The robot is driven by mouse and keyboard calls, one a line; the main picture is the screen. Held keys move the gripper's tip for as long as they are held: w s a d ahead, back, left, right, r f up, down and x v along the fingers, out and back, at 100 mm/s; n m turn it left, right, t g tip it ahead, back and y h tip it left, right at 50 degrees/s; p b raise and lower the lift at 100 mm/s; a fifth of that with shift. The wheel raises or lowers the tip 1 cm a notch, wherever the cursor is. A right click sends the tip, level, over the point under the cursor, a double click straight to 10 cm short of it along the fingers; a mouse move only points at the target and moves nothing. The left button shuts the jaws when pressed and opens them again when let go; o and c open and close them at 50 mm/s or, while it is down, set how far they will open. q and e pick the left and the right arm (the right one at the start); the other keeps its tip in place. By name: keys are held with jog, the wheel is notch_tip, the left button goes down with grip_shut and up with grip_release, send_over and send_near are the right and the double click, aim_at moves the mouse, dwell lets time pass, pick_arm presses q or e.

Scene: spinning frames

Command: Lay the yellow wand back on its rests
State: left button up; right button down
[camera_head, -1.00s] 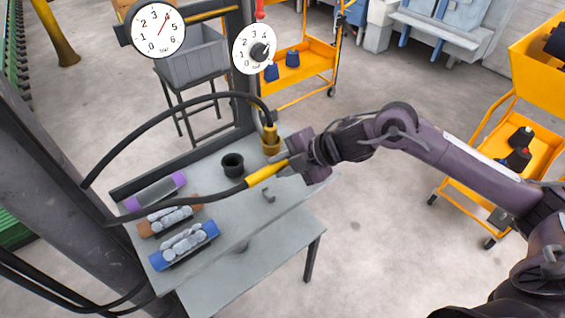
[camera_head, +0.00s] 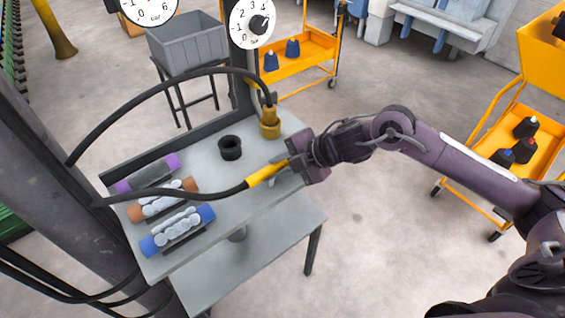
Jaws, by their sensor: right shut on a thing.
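The yellow wand (camera_head: 266,175) is held by my right gripper (camera_head: 289,165), which is shut on its right end. A black hose (camera_head: 215,195) runs from the wand's left end across the bench. The wand is tilted, with its right end farther back, over the front right of the grey bench (camera_head: 215,175). A small grey hook-like rest (camera_head: 274,183) shows just under the wand, partly hidden by the wand and gripper. I cannot tell whether they touch. No second rest shows clearly. My left gripper is not in view.
A black ring-shaped cup (camera_head: 230,148) and a brass fitting (camera_head: 270,126) with a hose stand behind the wand. Purple (camera_head: 147,174), brown (camera_head: 162,200) and blue (camera_head: 178,230) bobbin-like rolls lie at the left. A dial (camera_head: 252,22) hangs above. A yellow trolley (camera_head: 512,150) stands right.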

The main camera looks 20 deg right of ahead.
jog(key=c, duration=1.1)
grip_release()
jog(key=shift+c, duration=0.2)
jog(key=b+v, duration=0.1)
jog(key=v, duration=0.7)
jog(key=shift+b, duration=0.3)
